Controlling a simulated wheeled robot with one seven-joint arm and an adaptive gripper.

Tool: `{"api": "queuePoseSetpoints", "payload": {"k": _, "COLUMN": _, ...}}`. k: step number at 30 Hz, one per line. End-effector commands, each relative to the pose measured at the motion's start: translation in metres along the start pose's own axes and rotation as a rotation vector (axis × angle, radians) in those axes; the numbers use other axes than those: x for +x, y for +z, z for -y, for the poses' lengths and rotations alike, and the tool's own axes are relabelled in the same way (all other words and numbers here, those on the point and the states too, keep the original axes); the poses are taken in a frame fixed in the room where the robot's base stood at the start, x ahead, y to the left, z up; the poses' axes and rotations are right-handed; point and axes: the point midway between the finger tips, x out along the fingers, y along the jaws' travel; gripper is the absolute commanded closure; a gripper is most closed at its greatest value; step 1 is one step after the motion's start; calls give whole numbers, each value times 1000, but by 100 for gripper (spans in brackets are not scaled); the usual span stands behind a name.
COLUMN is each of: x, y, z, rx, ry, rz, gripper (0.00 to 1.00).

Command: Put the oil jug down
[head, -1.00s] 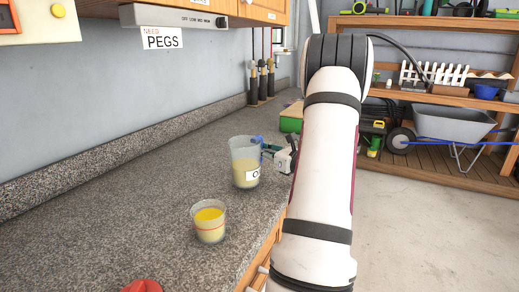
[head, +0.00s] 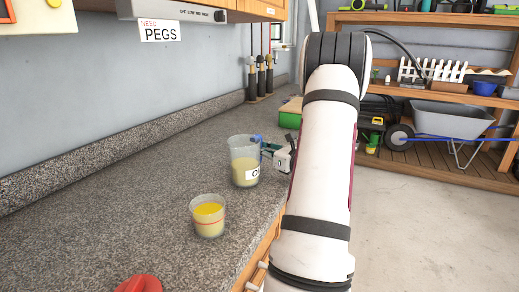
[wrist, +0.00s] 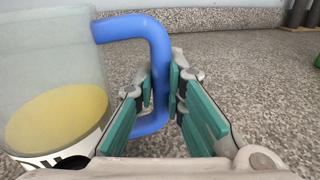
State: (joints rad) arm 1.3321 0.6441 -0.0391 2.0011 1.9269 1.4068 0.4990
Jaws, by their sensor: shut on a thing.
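The oil jug (head: 244,166) is clear, with yellow oil in its lower part, a white label and a blue handle. It is upright over the grey speckled counter (head: 150,205); I cannot tell whether its base touches the counter. My gripper (head: 268,148) is at the jug's right side, shut on the blue handle. In the wrist view my gripper (wrist: 163,95) has its teal fingers on both sides of the handle (wrist: 158,60), and the jug body (wrist: 50,75) fills the left. My arm hides part of the counter's right side.
A smaller clear cup (head: 208,216) with yellow liquid and a red line stands nearer on the counter. A red object (head: 139,284) is at the bottom edge. A green box (head: 290,115) and dark bottles (head: 260,78) are farther back. The counter left of the jug is clear.

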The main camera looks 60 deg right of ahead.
Motion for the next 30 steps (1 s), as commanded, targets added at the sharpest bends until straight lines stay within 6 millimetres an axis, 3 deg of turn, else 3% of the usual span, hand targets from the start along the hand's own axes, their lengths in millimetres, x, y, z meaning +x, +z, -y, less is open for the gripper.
{"api": "queuePoseSetpoints", "payload": {"k": 17, "x": 0, "y": -5, "z": 0, "rx": 0, "ry": 0, "rz": 2, "gripper": 100}}
{"api": "queuePoseSetpoints", "payload": {"k": 18, "x": 0, "y": -5, "z": 0, "rx": 0, "ry": 0, "rz": 2, "gripper": 82}}
{"api": "queuePoseSetpoints", "payload": {"k": 21, "x": 0, "y": -5, "z": 0, "rx": 0, "ry": 0, "rz": 2, "gripper": 66}}
{"api": "queuePoseSetpoints", "payload": {"k": 30, "x": 0, "y": -6, "z": 0, "rx": 0, "ry": 0, "rz": -1, "gripper": 66}}
